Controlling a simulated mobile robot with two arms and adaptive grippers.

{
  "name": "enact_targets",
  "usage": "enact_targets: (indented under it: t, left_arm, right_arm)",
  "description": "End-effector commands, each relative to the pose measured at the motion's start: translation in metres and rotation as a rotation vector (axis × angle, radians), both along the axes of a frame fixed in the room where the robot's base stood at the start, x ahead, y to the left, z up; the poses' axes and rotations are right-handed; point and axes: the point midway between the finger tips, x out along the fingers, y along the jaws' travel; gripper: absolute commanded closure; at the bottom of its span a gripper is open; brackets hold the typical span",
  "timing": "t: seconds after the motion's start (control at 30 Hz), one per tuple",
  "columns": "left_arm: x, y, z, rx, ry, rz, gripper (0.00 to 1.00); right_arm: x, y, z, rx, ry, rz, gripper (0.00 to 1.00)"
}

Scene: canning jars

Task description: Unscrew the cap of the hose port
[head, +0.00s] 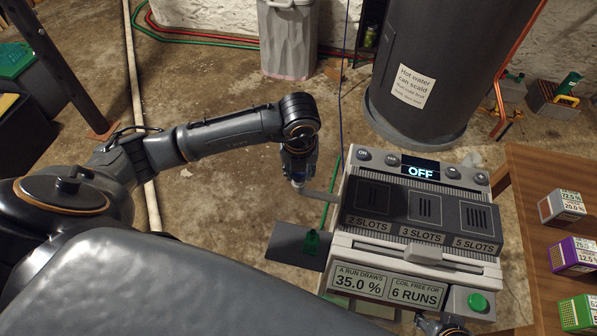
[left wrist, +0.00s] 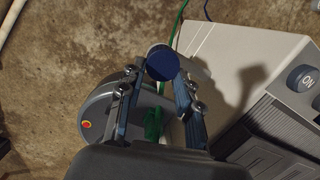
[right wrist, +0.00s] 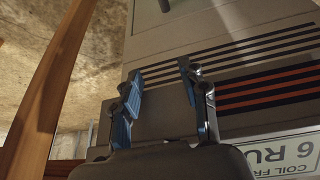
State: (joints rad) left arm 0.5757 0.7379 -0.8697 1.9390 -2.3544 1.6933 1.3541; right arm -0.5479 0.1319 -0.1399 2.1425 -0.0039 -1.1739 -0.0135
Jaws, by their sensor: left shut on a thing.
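The round dark blue cap (left wrist: 162,64) of the hose port sits between the fingertips of my left gripper (left wrist: 158,76) in the left wrist view. The gripper is shut on it. A pale stub (head: 320,194) sticks out from the left side of the grey machine (head: 345,245) towards my left gripper (head: 297,178) in the head view. The cap is mostly hidden by the gripper there, and I cannot tell how far it is screwed on. My right gripper (right wrist: 160,76) is open and empty by the machine's striped front; in the head view only a part shows at the bottom edge.
A dark plate (head: 290,240) with a green piece (head: 312,241) lies below the left gripper. The machine's display (head: 421,172) reads OFF. A large dark tank (head: 440,60) stands behind. A wooden table (head: 530,215) with small boxes is at the right.

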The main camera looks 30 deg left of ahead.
Motion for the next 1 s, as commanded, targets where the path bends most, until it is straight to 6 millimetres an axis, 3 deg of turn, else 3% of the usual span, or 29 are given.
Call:
enact_targets:
  t: [0.03, 0.33, 0.37, 0.4, 0.43, 0.5, 0.73, 1.0]
  left_arm:
    - [0.0, 0.0, -0.004, 0.0, 0.0, 0.0, 1.0]
    - [0.0, 0.0, -0.001, 0.0, 0.001, -0.001, 1.0]
    - [0.0, 0.0, -0.001, 0.0, 0.001, -0.001, 1.0]
    - [0.0, 0.0, 0.0, 0.0, 0.001, -0.001, 1.0]
    - [0.0, 0.0, 0.0, 0.0, 0.001, -0.001, 1.0]
    - [0.0, 0.0, 0.001, 0.0, 0.001, 0.0, 1.0]
    - [0.002, 0.002, 0.006, 0.003, -0.005, 0.004, 1.0]
    - [0.0, 0.0, 0.008, 0.0, -0.001, 0.0, 1.0]
  right_arm:
    - [-0.002, 0.001, -0.018, 0.006, 0.019, -0.008, 0.6]
    - [0.001, 0.004, -0.023, 0.011, 0.01, -0.002, 0.6]
    - [-0.005, 0.004, -0.049, 0.016, 0.046, -0.015, 0.6]
    - [-0.023, 0.002, -0.086, 0.007, 0.125, -0.025, 0.6]
    - [-0.036, 0.0, -0.108, -0.001, 0.18, -0.028, 0.6]
    - [-0.052, -0.001, -0.13, -0.01, 0.239, -0.029, 0.6]
    - [-0.022, 0.003, -0.108, 0.002, 0.159, -0.025, 0.6]
    - [-0.025, 0.0, -0.108, -0.005, 0.169, -0.026, 0.6]
